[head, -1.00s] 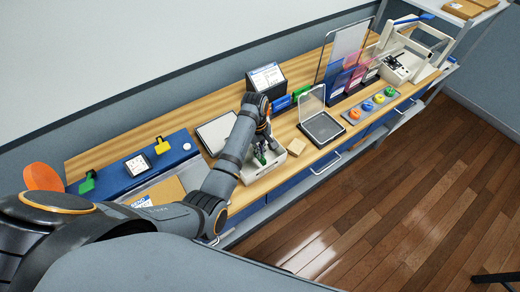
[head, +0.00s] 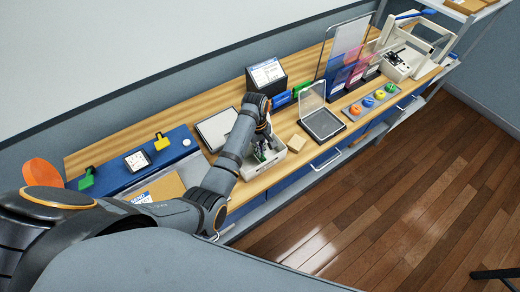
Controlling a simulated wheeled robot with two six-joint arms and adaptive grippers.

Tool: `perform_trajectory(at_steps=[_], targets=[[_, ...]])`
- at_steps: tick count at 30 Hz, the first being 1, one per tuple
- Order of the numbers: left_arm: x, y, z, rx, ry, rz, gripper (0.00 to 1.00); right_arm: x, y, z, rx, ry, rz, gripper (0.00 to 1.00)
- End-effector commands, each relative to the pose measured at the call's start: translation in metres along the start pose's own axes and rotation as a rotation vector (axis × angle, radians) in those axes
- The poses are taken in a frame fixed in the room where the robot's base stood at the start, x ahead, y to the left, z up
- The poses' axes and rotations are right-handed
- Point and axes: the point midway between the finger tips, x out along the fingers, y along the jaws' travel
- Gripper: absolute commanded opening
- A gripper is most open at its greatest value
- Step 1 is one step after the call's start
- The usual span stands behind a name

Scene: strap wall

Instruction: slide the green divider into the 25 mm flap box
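My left gripper (head: 262,150) reaches down into a light open-topped bin (head: 262,170) at the front of the bench. Its fingers are small and dark here, and I cannot tell whether they are open or shut. Small dark and green bits show around the fingertips; I cannot make out a green divider there. A dark shallow box with a raised clear lid (head: 322,124) stands to the right of the bin. I cannot read any 25 mm mark, so I cannot tell whether it is the flap box. My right gripper is not in view.
A tan block (head: 297,143) sits right of the bin. Behind are a dark label stand (head: 266,74), a blue block (head: 281,101) and a green block (head: 302,89).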

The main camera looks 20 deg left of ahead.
Motion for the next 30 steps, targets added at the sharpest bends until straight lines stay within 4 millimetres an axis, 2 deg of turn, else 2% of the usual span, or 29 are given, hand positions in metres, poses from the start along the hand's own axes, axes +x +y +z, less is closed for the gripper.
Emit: perform_trajectory(at_steps=[22, 29, 30], targets=[[0.0091, -0.0001, -0.0012, 0.0, 0.0, 0.0, 0.0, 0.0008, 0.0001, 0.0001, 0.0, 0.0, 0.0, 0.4], [0.009, -0.0001, -0.0012, 0.0, 0.0, 0.0, 0.31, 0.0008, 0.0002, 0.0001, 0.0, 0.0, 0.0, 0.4], [0.009, -0.0001, -0.0012, 0.0, 0.0, 0.0, 0.32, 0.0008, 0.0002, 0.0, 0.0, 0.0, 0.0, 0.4]])
